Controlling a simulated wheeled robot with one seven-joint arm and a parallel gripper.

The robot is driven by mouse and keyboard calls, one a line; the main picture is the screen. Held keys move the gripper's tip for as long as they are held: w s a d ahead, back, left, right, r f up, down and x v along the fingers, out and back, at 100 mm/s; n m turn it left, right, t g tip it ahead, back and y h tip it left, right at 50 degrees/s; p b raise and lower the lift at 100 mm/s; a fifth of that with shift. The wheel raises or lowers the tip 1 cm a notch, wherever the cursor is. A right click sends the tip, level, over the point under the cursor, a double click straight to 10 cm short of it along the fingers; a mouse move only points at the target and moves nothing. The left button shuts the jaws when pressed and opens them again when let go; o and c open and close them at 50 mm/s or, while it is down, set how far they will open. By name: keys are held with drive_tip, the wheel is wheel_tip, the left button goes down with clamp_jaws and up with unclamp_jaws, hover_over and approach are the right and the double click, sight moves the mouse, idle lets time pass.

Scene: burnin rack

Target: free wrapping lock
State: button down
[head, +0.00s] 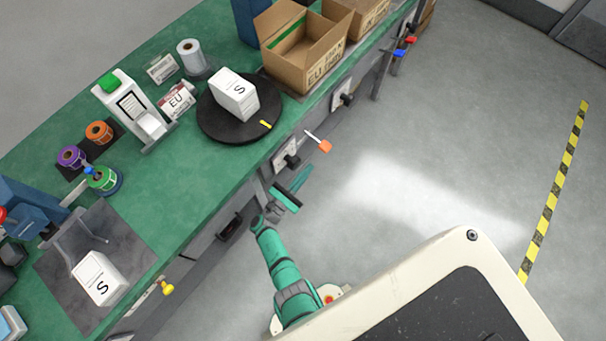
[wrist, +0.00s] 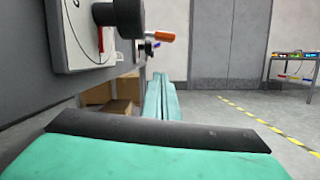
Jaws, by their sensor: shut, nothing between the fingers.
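My gripper (head: 287,193) is shut and empty, low in front of the bench's front side in the head view. One of its teal parts with a dark pad (wrist: 160,132) fills the bottom of the wrist view. A lever with an orange grip (head: 324,146) sticks out from the bench front, beyond and apart from my gripper. An orange grip (wrist: 164,36) also shows in the wrist view, beside a black knob (wrist: 119,17) on a pale panel (wrist: 80,45). I cannot tell which part is the lock.
The green bench (head: 190,185) runs along the left. Open cardboard boxes (head: 305,60) stand at its far end. A yellow knob (head: 167,288) and another black knob (head: 346,98) project from its front. The grey floor (head: 420,150) to the right is clear up to the striped tape (head: 553,190).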

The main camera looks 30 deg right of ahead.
sight(317, 140)
drive_tip(key=w+d+r, duration=0.1)
drive_tip(key=d+r, duration=0.4)
drive_tip(key=shift+w+d+r, duration=0.15)
drive_tip(key=shift+w+d, duration=0.05)
drive_tip(key=shift+d, duration=0.05)
idle(0.5)
